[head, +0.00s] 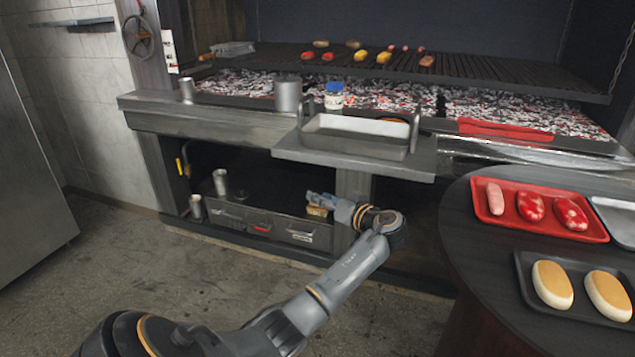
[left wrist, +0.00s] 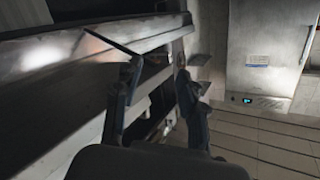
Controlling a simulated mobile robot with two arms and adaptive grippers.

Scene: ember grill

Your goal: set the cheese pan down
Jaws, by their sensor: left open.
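A rectangular grey metal pan (head: 355,139) with two upright end handles sits level on the ledge in front of the grill. I take it for the cheese pan, though no cheese shows clearly in it. My left gripper (head: 314,199) is below and in front of that ledge, apart from the pan. In the left wrist view its two fingers (left wrist: 158,85) are spread with nothing held between them. The pan cannot be made out in that view. My right gripper is not in view.
A small tan block (head: 317,211) shows beside my left gripper, near the drawer unit (head: 265,228) under the grill. A pot (head: 288,94) and a jar (head: 334,96) stand behind the ledge. At right, a round table (head: 467,245) holds a red tray (head: 490,214) and bread.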

